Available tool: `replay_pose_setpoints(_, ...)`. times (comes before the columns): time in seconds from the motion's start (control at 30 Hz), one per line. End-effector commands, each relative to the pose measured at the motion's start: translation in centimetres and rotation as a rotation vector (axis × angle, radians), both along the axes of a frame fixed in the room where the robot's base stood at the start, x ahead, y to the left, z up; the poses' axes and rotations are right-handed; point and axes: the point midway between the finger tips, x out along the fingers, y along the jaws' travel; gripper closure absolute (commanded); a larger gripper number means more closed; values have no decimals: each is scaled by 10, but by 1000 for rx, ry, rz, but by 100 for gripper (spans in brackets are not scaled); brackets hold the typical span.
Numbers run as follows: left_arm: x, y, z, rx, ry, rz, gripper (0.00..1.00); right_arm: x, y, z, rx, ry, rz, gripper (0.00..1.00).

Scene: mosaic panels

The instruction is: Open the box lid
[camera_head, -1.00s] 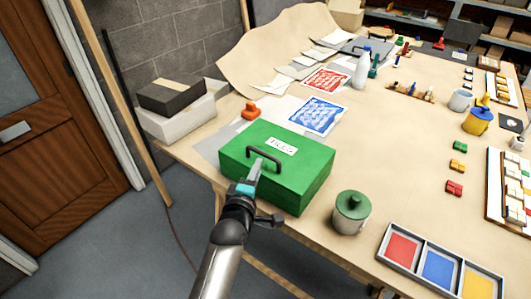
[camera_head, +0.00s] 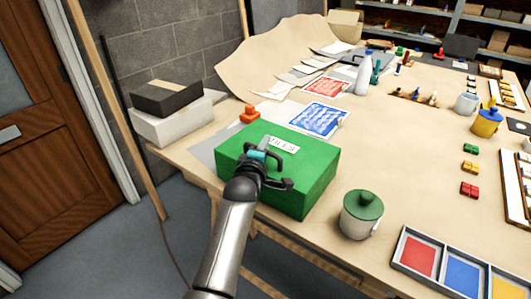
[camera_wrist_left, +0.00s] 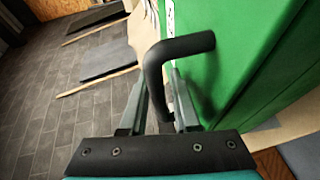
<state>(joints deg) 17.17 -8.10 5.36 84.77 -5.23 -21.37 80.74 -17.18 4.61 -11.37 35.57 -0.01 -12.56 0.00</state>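The green box (camera_head: 312,188) stands near the table's front left edge, with its lid down and a white label (camera_head: 284,144) on top. Its black handle (camera_wrist_left: 182,46) shows large in the left wrist view, in front of the green surface. My left gripper (camera_head: 262,155) is at the handle on the lid. In the left wrist view, the fingers of my left gripper (camera_wrist_left: 158,82) are apart, with one leg of the handle between them. I cannot tell whether either finger touches it. My left arm hides part of the box's front. My right gripper is out of view.
A green-lidded jar (camera_head: 361,214) stands just right of the box. A tray with red, blue and yellow compartments (camera_head: 398,246) lies at the front right. An orange object (camera_head: 250,113) and a blue printed sheet (camera_head: 319,119) lie behind the box. Stacked boxes (camera_head: 168,98) stand left.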

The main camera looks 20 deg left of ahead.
Motion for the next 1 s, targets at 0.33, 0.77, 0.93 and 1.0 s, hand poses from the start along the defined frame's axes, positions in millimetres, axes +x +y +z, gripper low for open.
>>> replay_pose_setpoints(0.33, 8, 0, -1, -1, 0, 0, 70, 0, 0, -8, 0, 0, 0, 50)
replay_pose_setpoints(0.77, 7, 1, -1, 0, 0, 0, 100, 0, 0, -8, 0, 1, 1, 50)
replay_pose_setpoints(0.93, 7, 1, -1, 0, -1, 0, 100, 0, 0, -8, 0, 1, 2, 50)
replay_pose_setpoints(1.0, 7, 1, -1, 0, -1, 0, 100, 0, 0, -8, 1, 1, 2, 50)
